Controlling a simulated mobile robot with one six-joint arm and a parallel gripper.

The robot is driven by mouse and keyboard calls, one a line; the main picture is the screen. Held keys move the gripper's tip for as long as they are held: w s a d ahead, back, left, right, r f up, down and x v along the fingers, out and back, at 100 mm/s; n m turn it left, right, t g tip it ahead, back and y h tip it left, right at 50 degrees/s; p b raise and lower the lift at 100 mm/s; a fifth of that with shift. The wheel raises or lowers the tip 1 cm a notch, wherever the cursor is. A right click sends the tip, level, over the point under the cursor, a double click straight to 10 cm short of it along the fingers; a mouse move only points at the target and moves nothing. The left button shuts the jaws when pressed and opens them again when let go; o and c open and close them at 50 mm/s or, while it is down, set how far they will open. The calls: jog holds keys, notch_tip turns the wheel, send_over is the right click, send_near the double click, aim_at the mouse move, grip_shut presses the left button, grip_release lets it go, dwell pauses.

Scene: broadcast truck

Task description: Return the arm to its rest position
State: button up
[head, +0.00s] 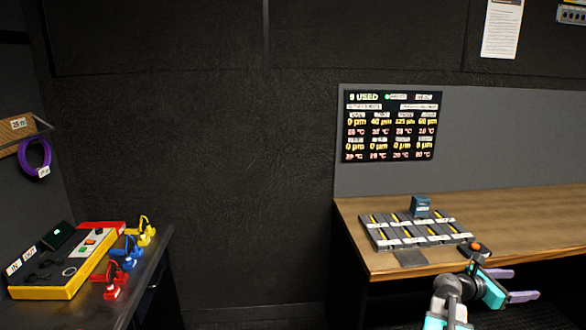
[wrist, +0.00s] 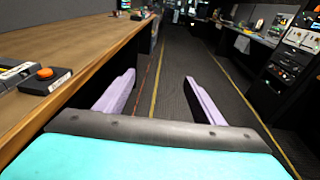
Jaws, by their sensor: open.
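My gripper (head: 510,284) is at the lower right of the head view, beside the front edge of the wooden desk (head: 530,215). Its two pale purple fingers also show in the wrist view (wrist: 160,95), spread wide apart with nothing between them. Beyond them in the wrist view is the dark aisle floor (wrist: 182,75). Part of my teal and grey arm shows below the desk edge in the head view.
A box with an orange button (head: 475,249) is near the edge, close to my gripper. At left, a yellow-red console (head: 45,292) and coloured clips (head: 130,250) occupy another bench.

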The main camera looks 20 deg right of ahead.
jog(key=w+a+f+n+t+y, duration=0.2)
jog(key=w+a+f+n+t, duration=0.2)
jog(key=w+a+f, duration=1.1)
jog(key=w+a+f+y, duration=0.2)
jog(key=a+f+y, duration=0.1)
jog(key=a+f, duration=1.4)
jog(key=s+a+f+m+g+y, duration=0.1)
jog(key=s+a+f+m+y, duration=0.2)
jog(key=s+a+f, duration=0.45)
jog(key=s+a+f+m+g+y, duration=0.25)
jog(key=s+a+f, duration=0.25)
jog(key=a+f, duration=0.6)
jog(key=s+a+m+g+y, duration=0.1)
jog(key=s+a+m+y, duration=0.1)
jog(key=s+a+m, duration=0.3)
jog(key=s+a+m+g+y, duration=0.1)
jog(key=s+a+m+y, duration=0.2)
jog(key=s+a+m, duration=0.3)
jog(key=a+m, duration=0.3)
jog(key=a, duration=0.2)
jog(key=shift+s+f+g, duration=0.2)
jog(key=shift+g, duration=0.15)
